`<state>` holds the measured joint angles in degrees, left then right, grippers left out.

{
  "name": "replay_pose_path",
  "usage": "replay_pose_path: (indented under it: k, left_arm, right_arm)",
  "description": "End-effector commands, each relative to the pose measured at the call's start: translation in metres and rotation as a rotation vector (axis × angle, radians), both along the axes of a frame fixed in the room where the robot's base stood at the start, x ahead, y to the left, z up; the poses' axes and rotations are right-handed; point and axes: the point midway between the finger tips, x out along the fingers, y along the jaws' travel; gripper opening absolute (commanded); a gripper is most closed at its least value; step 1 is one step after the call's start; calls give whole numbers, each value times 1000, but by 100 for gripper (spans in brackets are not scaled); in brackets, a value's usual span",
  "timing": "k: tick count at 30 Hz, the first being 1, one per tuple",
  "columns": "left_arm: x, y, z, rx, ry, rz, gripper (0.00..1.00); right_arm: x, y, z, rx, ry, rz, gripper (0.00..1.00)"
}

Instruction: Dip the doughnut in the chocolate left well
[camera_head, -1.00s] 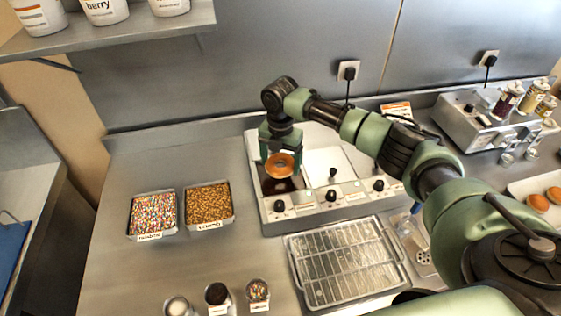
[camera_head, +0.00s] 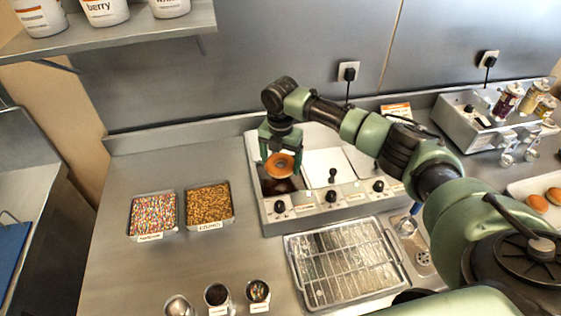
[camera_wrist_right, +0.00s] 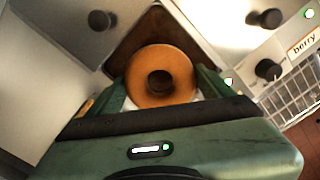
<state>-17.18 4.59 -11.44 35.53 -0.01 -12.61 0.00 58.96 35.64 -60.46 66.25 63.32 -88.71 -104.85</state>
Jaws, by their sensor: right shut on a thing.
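My right gripper (camera_head: 281,163) is shut on an orange-brown ring doughnut (camera_head: 279,172) and holds it above the left well. In the right wrist view the doughnut (camera_wrist_right: 158,87) sits between the green fingers, its hole facing the camera. The chocolate left well (camera_head: 277,187) shows dark brown below the doughnut, partly hidden by it. In the right wrist view its dark opening (camera_wrist_right: 150,32) lies behind the doughnut. I cannot tell whether the doughnut's underside touches the chocolate. My left gripper is not in view.
The glaze unit has pale lids right of the left well and black knobs (camera_head: 330,195) in front. A wire rack on a tray (camera_head: 340,262) lies in front. Trays of rainbow sprinkles (camera_head: 153,214) and brown crumbs (camera_head: 208,203) stand left. Small cups (camera_head: 217,294) stand at the front.

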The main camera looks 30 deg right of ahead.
Motion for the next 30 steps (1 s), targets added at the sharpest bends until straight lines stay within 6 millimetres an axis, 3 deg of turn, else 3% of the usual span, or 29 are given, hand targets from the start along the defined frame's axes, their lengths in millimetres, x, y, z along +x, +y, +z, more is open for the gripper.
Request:
replay_pose_path:
  k: [8, 16, 30]
  left_arm:
    - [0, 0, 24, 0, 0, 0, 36]
    - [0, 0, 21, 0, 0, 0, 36]
    - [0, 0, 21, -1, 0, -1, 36]
  right_arm:
    - [0, 0, 24, 1, -1, 0, 41]
    - [0, 0, 39, 0, -1, 0, 41]
    - [0, 0, 39, 0, 0, 0, 41]
